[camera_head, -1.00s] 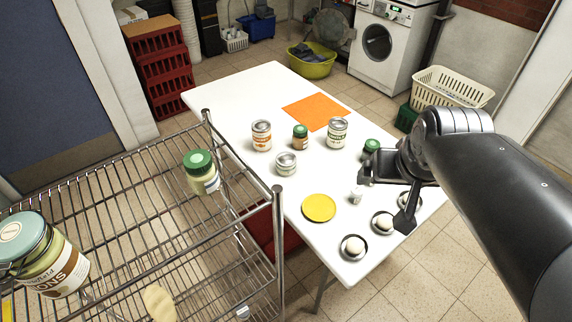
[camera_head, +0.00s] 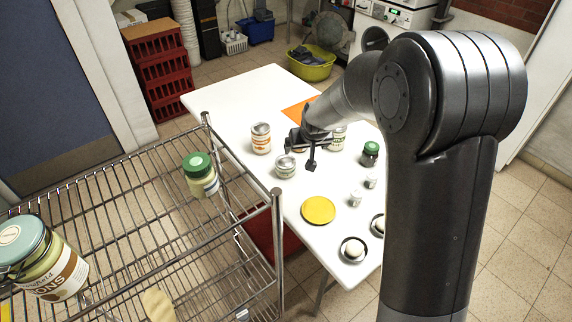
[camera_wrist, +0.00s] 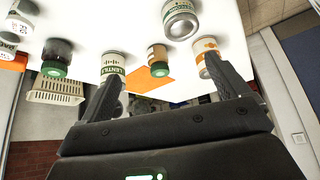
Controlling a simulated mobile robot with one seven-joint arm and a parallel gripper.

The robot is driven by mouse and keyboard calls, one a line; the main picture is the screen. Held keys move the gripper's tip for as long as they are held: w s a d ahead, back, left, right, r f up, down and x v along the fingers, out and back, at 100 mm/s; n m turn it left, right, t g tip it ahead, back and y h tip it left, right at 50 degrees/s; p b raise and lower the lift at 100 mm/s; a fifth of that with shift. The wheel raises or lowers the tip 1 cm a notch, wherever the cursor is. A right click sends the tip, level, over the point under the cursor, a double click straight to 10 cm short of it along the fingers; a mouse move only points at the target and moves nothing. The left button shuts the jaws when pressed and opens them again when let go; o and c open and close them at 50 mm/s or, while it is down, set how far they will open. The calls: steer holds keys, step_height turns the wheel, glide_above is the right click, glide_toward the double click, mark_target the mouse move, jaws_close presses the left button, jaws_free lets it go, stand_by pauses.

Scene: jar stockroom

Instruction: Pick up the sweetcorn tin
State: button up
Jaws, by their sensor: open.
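No label clearly reads sweetcorn, so I cannot tell for sure which tin it is. A short silver tin with a pale green label (camera_head: 286,166) stands upright on the white table; it shows at the top of the wrist view (camera_wrist: 181,20). A taller tin with an orange and white label (camera_head: 261,138) stands behind it to the left, and is near the right fingertip in the wrist view (camera_wrist: 204,48). A lentil tin (camera_wrist: 112,64) is near the left fingertip. My gripper (camera_head: 302,150) is open and empty above the table, beside the short tin, partly hiding the lentil tin.
A green-lidded small jar (camera_wrist: 158,62) lies between my fingers in the wrist view, mostly hidden in the head view. A dark green-lidded jar (camera_head: 370,153) stands to the right. A yellow plate (camera_head: 319,210) is in front. A wire rack (camera_head: 278,240) stands left of the table (camera_head: 230,97).

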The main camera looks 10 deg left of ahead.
glide_toward(286, 161)
step_height(286, 161, down, 2)
steer(key=shift+n+y, duration=0.3)
steer(key=shift+n, duration=0.1)
steer(key=x, duration=0.5)
steer(key=shift+d+f, duration=0.1)
steer(key=shift+d, duration=0.05)
steer(key=shift+w+x, duration=0.15)
steer(key=shift+x, duration=1.25)
steer(key=shift+w+x, duration=0.15)
steer(key=shift+x, duration=1.3)
steer(key=shift+r, duration=0.2)
steer(key=shift+c, duration=0.2)
steer(key=c, duration=1.3)
steer(key=shift+o, duration=0.2)
steer(key=shift+r, duration=0.1)
